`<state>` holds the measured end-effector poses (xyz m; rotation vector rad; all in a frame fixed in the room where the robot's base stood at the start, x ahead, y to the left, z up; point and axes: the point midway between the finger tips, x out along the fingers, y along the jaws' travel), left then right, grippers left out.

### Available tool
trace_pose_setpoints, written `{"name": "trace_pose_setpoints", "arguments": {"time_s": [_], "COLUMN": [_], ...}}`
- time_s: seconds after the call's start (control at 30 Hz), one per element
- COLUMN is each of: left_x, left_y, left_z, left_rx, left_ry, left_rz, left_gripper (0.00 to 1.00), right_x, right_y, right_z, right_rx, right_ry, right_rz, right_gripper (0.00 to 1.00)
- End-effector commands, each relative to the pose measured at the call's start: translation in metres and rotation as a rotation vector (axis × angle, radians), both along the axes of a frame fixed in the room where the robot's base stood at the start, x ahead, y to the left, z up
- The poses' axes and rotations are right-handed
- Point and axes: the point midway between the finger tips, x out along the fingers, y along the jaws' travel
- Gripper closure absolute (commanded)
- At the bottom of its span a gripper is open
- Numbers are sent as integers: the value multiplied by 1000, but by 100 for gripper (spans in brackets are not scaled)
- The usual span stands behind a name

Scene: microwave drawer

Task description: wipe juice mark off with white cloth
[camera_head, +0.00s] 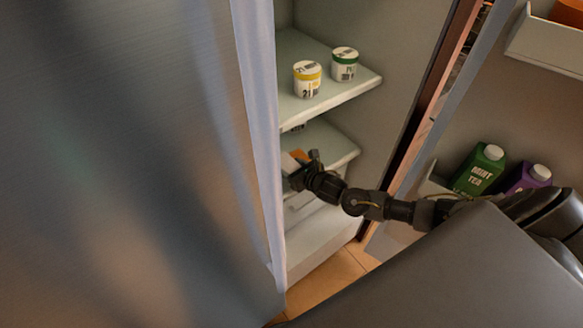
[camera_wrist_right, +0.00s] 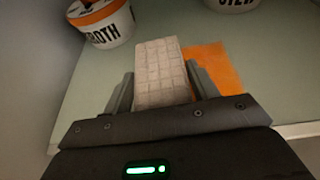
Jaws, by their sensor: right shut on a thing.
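The white cloth (camera_wrist_right: 158,72), a folded block with a grid pattern, is held between the fingers of my right gripper (camera_wrist_right: 163,85) in the right wrist view. The orange juice mark (camera_wrist_right: 216,68) lies flat on the pale shelf, just right of the cloth and partly hidden by a finger. In the head view my right gripper (camera_head: 303,168) reaches into the open fridge at the middle shelf, where the orange mark (camera_head: 298,154) shows beside it. Whether the cloth touches the shelf cannot be told. My left gripper is not in view.
A tub marked "ROTH" (camera_wrist_right: 103,22) stands left of the cloth, with another tub (camera_wrist_right: 232,4) behind. Fridge doors flank the opening; the right one holds cartons (camera_head: 480,168).

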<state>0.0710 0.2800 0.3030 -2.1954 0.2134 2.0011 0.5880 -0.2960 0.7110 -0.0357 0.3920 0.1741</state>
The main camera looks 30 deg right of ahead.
Motion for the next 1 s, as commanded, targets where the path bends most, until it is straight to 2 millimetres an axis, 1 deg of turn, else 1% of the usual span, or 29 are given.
{"name": "trace_pose_setpoints", "arguments": {"time_s": [0.2, 0.37, 0.57, 0.7, 0.83, 1.0], "left_x": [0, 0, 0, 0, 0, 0], "left_y": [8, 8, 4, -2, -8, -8], "left_z": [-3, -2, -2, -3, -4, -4], "left_rx": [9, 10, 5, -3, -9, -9], "left_ry": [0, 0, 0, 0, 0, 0], "left_rz": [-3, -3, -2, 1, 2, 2], "left_gripper": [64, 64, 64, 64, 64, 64], "right_x": [0, 0, 2, 4, 4, 5], "right_y": [0, -3, -19, -30, -34, -37], "right_z": [-4, -4, -4, -4, -5, -5], "right_rx": [0, -1, -3, -3, -1, -2], "right_ry": [-1, 0, 2, 2, 3, 3], "right_rz": [0, 0, -2, -1, -1, -1], "right_gripper": [58, 58, 58, 58, 58, 58]}}
